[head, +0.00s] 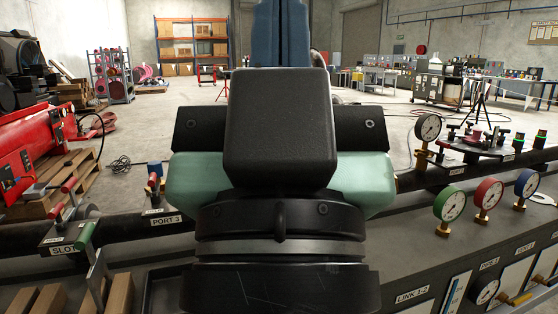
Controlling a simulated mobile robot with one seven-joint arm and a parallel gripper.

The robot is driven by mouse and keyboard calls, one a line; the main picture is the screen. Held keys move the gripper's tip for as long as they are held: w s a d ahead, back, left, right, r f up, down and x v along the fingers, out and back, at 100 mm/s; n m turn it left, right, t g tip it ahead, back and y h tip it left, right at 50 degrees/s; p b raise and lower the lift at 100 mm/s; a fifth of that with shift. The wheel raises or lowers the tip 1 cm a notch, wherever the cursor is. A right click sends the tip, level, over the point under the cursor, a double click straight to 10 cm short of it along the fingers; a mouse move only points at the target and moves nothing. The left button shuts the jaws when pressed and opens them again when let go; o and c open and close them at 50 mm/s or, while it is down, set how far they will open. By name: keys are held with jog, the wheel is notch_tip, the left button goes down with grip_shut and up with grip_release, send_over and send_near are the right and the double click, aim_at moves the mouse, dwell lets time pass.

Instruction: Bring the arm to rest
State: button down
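My arm stands in the middle of the head view, seen from behind, with a black block, mint-green sides and a dark ringed joint. Beyond the block, two blue fingers of my gripper (280,10) point up and run out of the top edge. They lie side by side with only a thin seam between them, and nothing shows held. The fingertips are cut off by the frame. The gripper looks raised and clear of the bench (399,274). My arm hides the middle of the bench and of the dark pipe (120,228).
The pipe runs across the bench, with a PORT 3 label (167,220) left of my arm. Several gauges, including a green one (449,204), stand at right. A valve with a green handle (87,233) is at left. A red machine (35,145) stands far left. Open floor lies beyond.

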notch_tip(320, 180, up, 31)
jog(key=p, duration=2.8)
jog(key=shift+p, duration=0.3)
